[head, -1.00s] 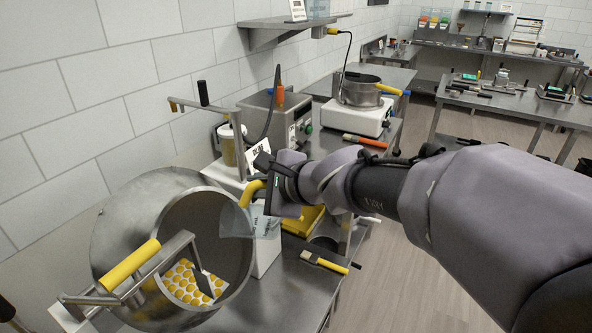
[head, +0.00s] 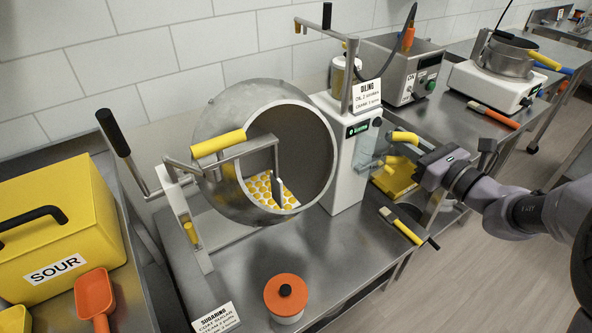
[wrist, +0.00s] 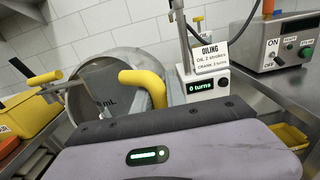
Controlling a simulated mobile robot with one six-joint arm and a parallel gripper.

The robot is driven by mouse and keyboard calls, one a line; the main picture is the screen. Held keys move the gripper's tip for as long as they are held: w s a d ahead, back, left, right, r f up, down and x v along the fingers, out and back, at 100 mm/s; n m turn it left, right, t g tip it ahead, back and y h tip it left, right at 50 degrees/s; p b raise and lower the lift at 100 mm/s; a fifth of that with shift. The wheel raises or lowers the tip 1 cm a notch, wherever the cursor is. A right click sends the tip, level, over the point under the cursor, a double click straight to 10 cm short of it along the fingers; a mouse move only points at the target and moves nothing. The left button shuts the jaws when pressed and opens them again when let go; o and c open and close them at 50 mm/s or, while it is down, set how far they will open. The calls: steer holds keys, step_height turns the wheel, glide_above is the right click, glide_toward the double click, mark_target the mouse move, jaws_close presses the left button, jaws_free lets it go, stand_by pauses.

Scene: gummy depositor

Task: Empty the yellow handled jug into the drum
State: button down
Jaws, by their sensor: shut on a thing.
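The yellow handled jug has a clear body (head: 369,157) and a bent yellow handle (head: 405,137). My gripper (head: 418,158) is shut on the handle, right of the white oiling unit. In the wrist view the handle (wrist: 146,84) and clear body with printed mL marks (wrist: 106,100) stand in front of the drum. I cannot tell how much the jug holds. The steel drum (head: 222,120) is tilted, its round mouth facing forward and right; in the wrist view it shows behind the jug (wrist: 120,58).
The oiling unit (head: 342,185) with its sign (head: 367,95) stands between drum and jug. A yellow tray (head: 393,184) lies below the gripper, a brush (head: 402,226) in front. An orange-lidded jar (head: 286,296) and yellow SOUR bin (head: 55,225) are nearer.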

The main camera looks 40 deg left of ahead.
steer(key=shift+a+r, duration=0.1)
step_height(320, 180, up, 5)
steer(key=p, duration=0.4)
steer(key=s+d+b, duration=0.1)
steer(key=s+d, duration=0.4)
steer(key=d, duration=0.1)
steer(key=shift+d+b, duration=0.15)
steer(key=shift+b, duration=0.2)
steer(key=shift+d, duration=0.1)
stand_by(0.4)
